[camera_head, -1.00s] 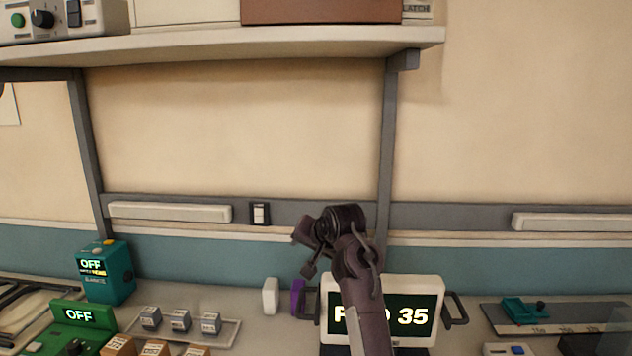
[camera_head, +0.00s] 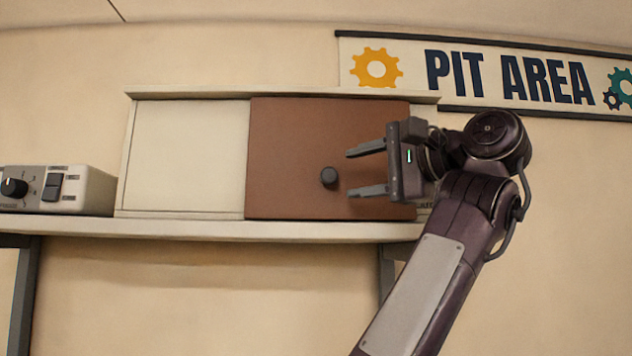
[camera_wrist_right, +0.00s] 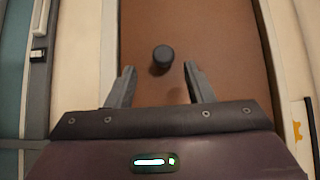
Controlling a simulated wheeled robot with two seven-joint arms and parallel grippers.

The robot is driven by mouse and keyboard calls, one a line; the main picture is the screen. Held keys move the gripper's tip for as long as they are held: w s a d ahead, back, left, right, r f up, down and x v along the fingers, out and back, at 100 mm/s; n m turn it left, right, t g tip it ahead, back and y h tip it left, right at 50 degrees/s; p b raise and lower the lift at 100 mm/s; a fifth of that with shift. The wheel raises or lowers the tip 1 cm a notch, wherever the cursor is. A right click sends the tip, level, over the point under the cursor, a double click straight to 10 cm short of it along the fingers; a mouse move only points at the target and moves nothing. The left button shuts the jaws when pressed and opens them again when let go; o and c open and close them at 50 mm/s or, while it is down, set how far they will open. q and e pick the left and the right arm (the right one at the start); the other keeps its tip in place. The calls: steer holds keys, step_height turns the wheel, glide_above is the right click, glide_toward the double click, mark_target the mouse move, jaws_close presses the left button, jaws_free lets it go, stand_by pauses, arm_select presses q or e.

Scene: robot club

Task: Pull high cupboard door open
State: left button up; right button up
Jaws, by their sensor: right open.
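The high cupboard (camera_head: 185,155) stands on a wall shelf, with a cream panel at its left and a brown door (camera_head: 285,140) at its right. The door looks shut. A dark round knob (camera_head: 329,176) sticks out from the door. My right gripper (camera_head: 350,172) is open and empty in front of the door, just right of the knob, with its fingers pointing left. In the right wrist view the knob (camera_wrist_right: 163,54) lies ahead of and between the open fingertips (camera_wrist_right: 160,72), apart from them. My left gripper is in neither view.
The shelf (camera_head: 200,229) runs under the cupboard. A grey box with a dial and a switch (camera_head: 60,188) stands on it at the left. A PIT AREA banner (camera_head: 510,75) hangs on the wall at upper right.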

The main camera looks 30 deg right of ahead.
mark_target(334, 175)
steer(key=w+p, duration=0.1)
steer(key=w+r+p, duration=0.1)
steer(key=p, duration=0.1)
steer(key=shift+w+a, duration=0.2)
steer(key=shift+w, duration=0.15)
steer(key=x, duration=0.2)
steer(key=p+x, duration=0.1)
steer(key=shift+a+f, duration=0.1)
steer(key=shift+f, duration=0.15)
steer(key=shift+s, duration=0.2)
steer(key=shift+d, duration=0.2)
steer(key=shift+c, duration=1.2)
steer(key=shift+a, duration=0.1)
steer(key=c, duration=0.5)
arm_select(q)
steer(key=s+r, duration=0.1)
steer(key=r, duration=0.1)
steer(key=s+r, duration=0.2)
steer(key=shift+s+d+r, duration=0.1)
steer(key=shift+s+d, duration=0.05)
arm_select(e)
jaws_close()
